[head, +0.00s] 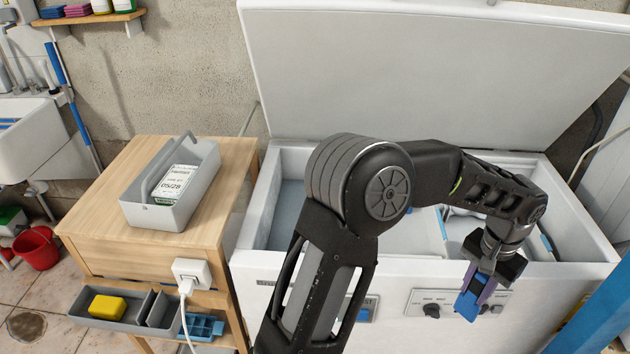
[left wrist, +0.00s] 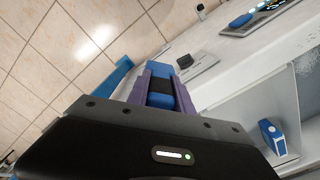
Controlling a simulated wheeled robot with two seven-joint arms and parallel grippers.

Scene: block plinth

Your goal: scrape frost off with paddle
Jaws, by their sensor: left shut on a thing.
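The chest freezer (head: 259,215) stands open with its white lid (head: 430,65) raised. My left gripper (head: 478,293) hangs outside the freezer, in front of its front wall near the control panel. Its purple fingers are shut on a blue paddle (head: 466,306), of which only a short part shows. In the left wrist view the blue paddle (left wrist: 161,92), with a black band, sits between the fingers. White frost (left wrist: 308,62) shows on the freezer's inner wall at the right of that view. My arm hides much of the freezer's inside. My right gripper is not in view.
A wooden cabinet (head: 115,165) stands left of the freezer with a grey tray (head: 165,214) holding a labelled white pack (head: 177,184). A lower grey bin (head: 85,310) holds a yellow sponge (head: 107,307). A white plug and cord (head: 188,282) hang on the cabinet.

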